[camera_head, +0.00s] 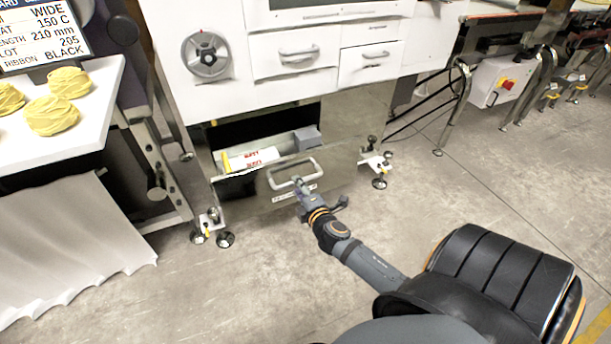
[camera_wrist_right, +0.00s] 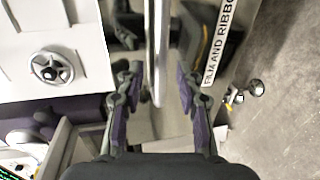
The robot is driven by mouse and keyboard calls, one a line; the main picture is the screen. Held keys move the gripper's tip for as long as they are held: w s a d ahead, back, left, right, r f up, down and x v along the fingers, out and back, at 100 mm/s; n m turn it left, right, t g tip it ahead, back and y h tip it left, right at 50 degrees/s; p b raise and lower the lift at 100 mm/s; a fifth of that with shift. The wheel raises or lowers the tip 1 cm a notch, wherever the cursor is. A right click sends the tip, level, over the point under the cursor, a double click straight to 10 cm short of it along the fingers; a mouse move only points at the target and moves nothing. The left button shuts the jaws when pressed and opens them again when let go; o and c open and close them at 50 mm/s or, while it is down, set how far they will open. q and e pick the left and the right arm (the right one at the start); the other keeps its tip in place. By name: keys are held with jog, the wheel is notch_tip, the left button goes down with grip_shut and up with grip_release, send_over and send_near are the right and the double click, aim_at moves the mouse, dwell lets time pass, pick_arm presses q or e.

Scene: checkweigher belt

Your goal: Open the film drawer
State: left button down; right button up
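The film drawer (camera_head: 340,178) is the low metal-fronted drawer at the base of the white machine. It stands at least partly out, as a white roll with red print (camera_head: 250,159) and a grey block (camera_head: 307,137) show inside. Its pale bar handle (camera_head: 293,172) is on the front, and the handle bar (camera_wrist_right: 158,50) also shows in the right wrist view. My right gripper (camera_head: 301,187) is at the handle. In the wrist view its fingers (camera_wrist_right: 158,108) are apart on either side of the bar, with gaps visible. My left gripper is not in view.
A label reading "FILM AND RIBBO…" (camera_wrist_right: 219,42) is on the drawer front. Closed upper drawers (camera_head: 297,54) and a round handwheel (camera_head: 206,55) are above. A white table with yellow bundles (camera_head: 52,115) stands left. The floor before the drawer (camera_head: 240,280) is clear.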

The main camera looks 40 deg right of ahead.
jog(key=v, duration=0.8)
